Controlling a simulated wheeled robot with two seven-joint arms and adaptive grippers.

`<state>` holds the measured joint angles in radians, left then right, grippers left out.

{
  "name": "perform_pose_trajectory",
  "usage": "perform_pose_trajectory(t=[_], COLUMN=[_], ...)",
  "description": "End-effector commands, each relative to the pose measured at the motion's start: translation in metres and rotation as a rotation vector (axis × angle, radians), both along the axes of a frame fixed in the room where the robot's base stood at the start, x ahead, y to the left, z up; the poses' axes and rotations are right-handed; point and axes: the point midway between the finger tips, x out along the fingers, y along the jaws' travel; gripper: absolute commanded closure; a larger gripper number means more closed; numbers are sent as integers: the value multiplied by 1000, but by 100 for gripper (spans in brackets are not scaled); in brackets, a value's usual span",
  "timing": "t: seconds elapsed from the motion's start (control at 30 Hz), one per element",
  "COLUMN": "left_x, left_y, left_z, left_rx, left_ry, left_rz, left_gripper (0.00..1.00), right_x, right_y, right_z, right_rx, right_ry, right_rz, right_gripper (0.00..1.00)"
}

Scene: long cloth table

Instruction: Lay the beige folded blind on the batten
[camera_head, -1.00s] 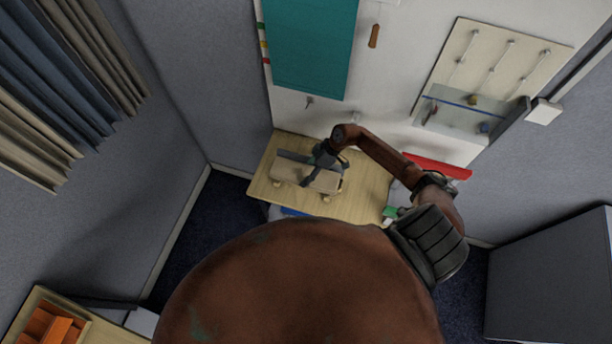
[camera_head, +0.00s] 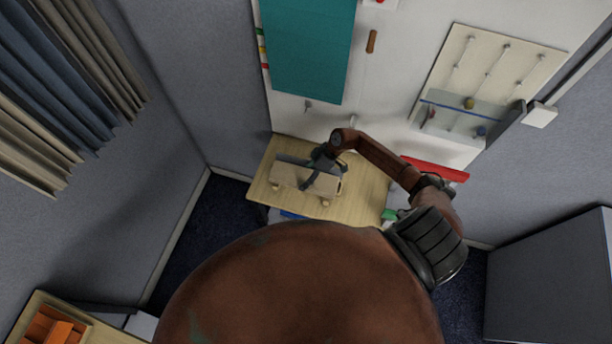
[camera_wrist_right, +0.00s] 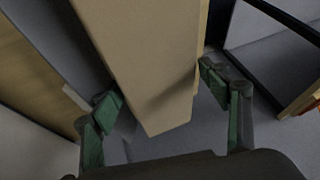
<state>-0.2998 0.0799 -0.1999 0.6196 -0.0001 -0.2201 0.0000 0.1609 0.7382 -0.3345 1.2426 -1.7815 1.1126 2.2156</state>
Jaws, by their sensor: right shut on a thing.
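The beige folded blind (camera_head: 288,175) is a long, flat block above or on the wooden table at the middle of the head view. My right gripper (camera_head: 311,178) is at its right part, with a finger across it. In the right wrist view the blind (camera_wrist_right: 146,55) runs between the two green-padded fingers of my right gripper (camera_wrist_right: 160,98), which is shut on it. I cannot make out the batten for certain. Small pale feet (camera_head: 325,202) show below the blind's near edge. Whether the blind touches anything beneath it is hidden. My left gripper is not in view.
The wooden table (camera_head: 262,188) has bare room left and right of the blind. A red bar (camera_head: 437,169) is near its right end. A teal panel (camera_head: 307,50) and a pegged board (camera_head: 485,65) hang on the wall behind.

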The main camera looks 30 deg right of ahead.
Motion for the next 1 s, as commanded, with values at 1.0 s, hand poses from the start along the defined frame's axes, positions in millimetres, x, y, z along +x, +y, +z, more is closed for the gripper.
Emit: perform_pose_trajectory(t=[1.0], left_x=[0], left_y=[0], left_z=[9], left_rx=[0], left_ry=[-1], left_rz=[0], left_gripper=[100], right_x=[1], right_y=[0], right_z=[0], right_rx=[1], right_ry=[-2], right_rz=[-1], right_gripper=[61])
